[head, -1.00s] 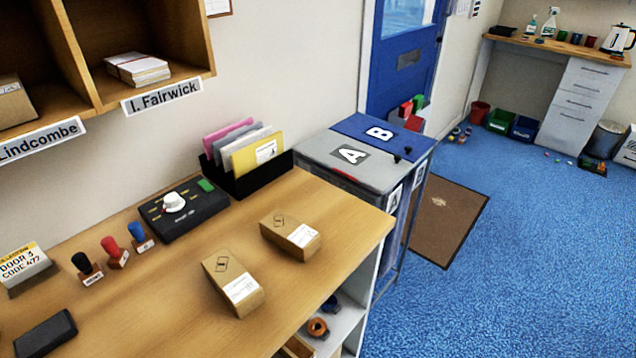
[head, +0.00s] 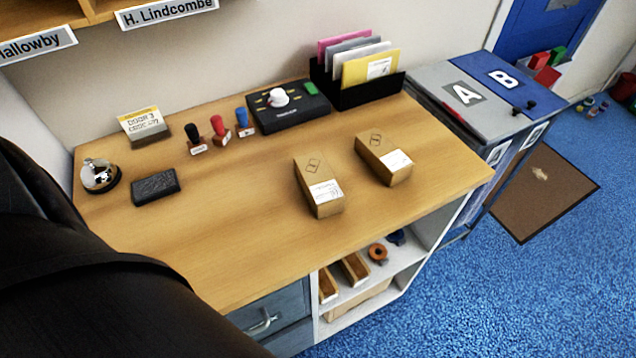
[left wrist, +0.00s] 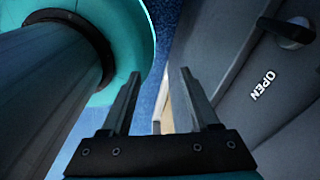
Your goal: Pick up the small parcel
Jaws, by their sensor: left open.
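Two small brown cardboard parcels with white labels lie apart on the wooden counter (head: 235,235) in the head view. The nearer parcel (head: 311,173) is left of the other parcel (head: 376,150). They look close in size, so I cannot tell which one is meant. My left gripper (left wrist: 160,95) shows in the left wrist view, its two fingers apart with nothing between them. It is away from both parcels, and neither is recognisable in that view. My right gripper is not in view.
A black device (head: 290,114), a file holder (head: 376,94), stamps (head: 219,134), a bell (head: 99,175) and a dark pad (head: 155,187) stand on the counter. Bins A (head: 440,77) and B (head: 540,90) stand right. A grey panel marked OPEN (left wrist: 262,110) is beside my left gripper.

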